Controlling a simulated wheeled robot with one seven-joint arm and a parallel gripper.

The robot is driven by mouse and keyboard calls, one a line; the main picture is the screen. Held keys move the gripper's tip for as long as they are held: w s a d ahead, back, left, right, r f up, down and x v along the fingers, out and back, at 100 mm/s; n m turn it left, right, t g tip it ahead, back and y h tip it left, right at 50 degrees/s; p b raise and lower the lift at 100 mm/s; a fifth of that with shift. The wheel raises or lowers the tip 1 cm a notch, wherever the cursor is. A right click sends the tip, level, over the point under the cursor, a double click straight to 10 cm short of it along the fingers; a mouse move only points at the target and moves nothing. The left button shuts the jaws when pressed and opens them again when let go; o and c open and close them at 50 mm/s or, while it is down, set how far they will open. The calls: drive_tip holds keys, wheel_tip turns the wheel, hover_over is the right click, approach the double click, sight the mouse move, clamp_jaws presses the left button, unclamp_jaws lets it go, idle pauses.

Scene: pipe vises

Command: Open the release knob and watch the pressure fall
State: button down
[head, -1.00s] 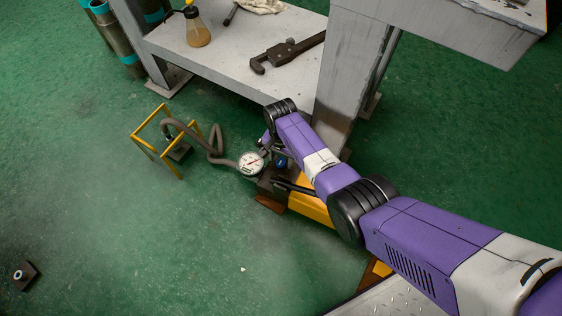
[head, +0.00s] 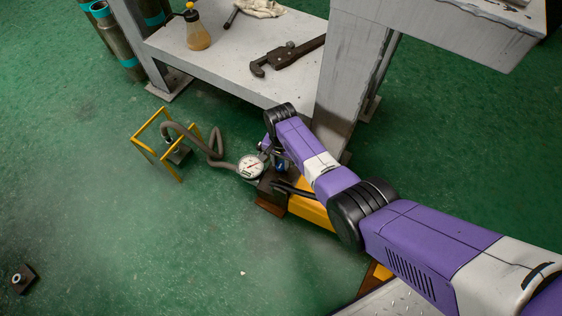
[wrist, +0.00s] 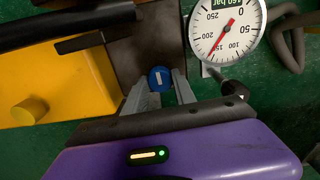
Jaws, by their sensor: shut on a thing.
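The release knob is a round blue cap with a white mark, seen in the wrist view (wrist: 160,79) between my fingers. My gripper (wrist: 160,88) is shut on it, one grey finger on each side. In the head view the blue knob (head: 281,167) shows only partly beside my wrist. The pressure gauge (wrist: 227,30) has a white dial that appears upside down in the wrist view. Its red needle points between 150 and 200, and its small display seems to read 160 bar. In the head view the gauge (head: 250,166) is too small to read.
The yellow pump body (head: 311,209) lies on the green floor under my arm. A grey hose (head: 214,146) runs from the gauge to a yellow frame (head: 143,150). A grey bench leg (head: 345,80) stands close behind my wrist. Floor at front left is mostly clear.

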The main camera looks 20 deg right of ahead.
drive_tip(key=n, duration=0.3)
drive_tip(key=shift+n+p, duration=0.3)
drive_tip(key=shift+p, duration=0.1)
drive_tip(key=n, duration=0.3)
drive_tip(key=shift+n, duration=0.3)
drive_tip(key=n, duration=0.4)
drive_tip(key=shift+p, duration=0.4)
drive_tip(key=shift+n, duration=1.8)
drive_tip(key=c, duration=1)
unclamp_jaws()
